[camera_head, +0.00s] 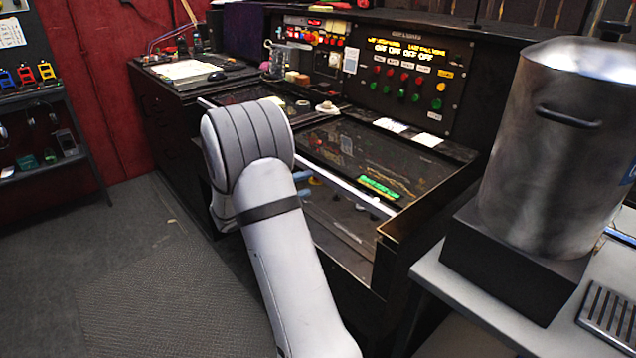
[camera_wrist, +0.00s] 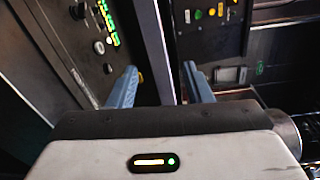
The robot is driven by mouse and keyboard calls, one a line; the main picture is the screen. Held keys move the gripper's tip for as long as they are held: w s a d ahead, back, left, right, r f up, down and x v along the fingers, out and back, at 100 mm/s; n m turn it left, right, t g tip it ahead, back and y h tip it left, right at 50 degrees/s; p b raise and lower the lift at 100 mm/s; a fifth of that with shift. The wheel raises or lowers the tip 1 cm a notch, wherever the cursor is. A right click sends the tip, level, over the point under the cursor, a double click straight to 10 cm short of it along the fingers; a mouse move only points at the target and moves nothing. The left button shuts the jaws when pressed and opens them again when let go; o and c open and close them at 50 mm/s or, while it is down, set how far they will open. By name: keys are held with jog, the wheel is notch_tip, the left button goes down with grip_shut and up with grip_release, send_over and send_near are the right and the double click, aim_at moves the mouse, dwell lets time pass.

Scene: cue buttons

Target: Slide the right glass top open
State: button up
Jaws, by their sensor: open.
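The right glass top (camera_head: 365,155) is a dark, reflective pane on the right half of the console, with a pale metal bar (camera_head: 350,188) along its front edge. Below the bar, the compartment (camera_head: 340,225) shows buttons and lights. My gripper (camera_wrist: 160,85) is open, with two blue fingers. In the wrist view the bar (camera_wrist: 157,45) runs between the fingers, one on each side; I cannot tell whether they touch it. In the head view my arm hides most of the gripper, and only a bit of blue finger (camera_head: 308,178) shows beside the bar.
A control panel (camera_head: 410,75) with coloured buttons stands behind the glass. The console's dark right side wall (camera_head: 425,215) borders the pane. A large metal canister (camera_head: 555,150) stands on a black block (camera_head: 515,265) at right. Open floor (camera_head: 150,280) lies left of my arm.

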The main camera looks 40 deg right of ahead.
aim_at(319, 176)
jog(key=shift+n+t+h, duration=0.3)
jog(key=shift+n, duration=0.6)
jog(key=d, duration=0.2)
jog(key=w+d, duration=0.1)
jog(key=d, duration=0.2)
jog(key=w+d+f+b, duration=0.1)
jog(key=d, duration=0.2)
jog(key=shift+d, duration=0.1)
jog(key=shift+r, duration=0.1)
jog(key=shift+c, duration=0.5)
grip_shut()
jog(key=shift+d, duration=0.1)
jog(key=shift+w, duration=0.15)
